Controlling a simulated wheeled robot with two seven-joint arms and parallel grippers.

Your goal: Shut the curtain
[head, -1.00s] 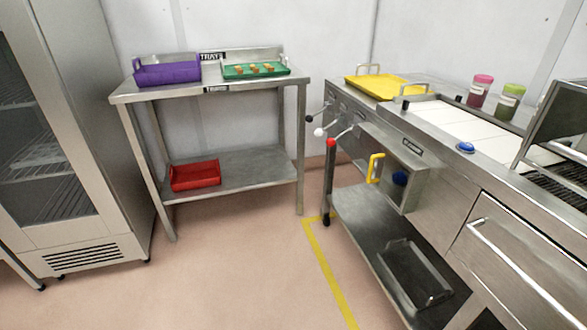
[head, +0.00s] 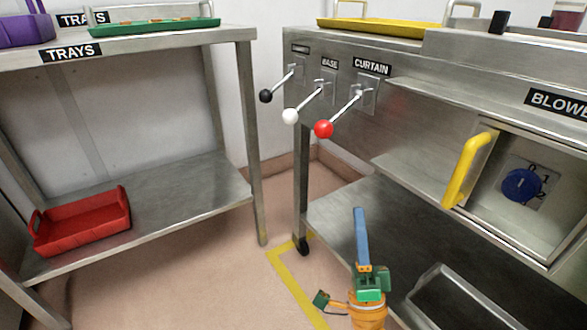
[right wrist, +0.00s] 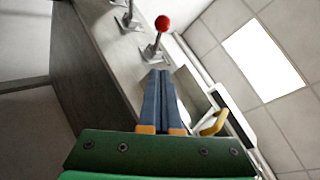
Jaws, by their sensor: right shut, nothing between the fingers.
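The curtain lever has a red ball knob (head: 323,129) on a metal rod that slopes down and out from a plate under the CURTAIN label (head: 371,66). In the right wrist view its red knob (right wrist: 162,23) shows beyond the fingers. My right gripper (head: 360,212) is shut and empty, with blue fingers pointing up, below and a little right of the red knob in the head view. The fingers (right wrist: 159,75) are apart from the knob. My left gripper is not in view.
A white-knobbed BASE lever (head: 290,116) and a black-knobbed lever (head: 266,96) stand left of the red one. A yellow handle (head: 469,170) juts out at the right by a blue dial (head: 521,185). A tray table with a red tray (head: 82,222) stands left.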

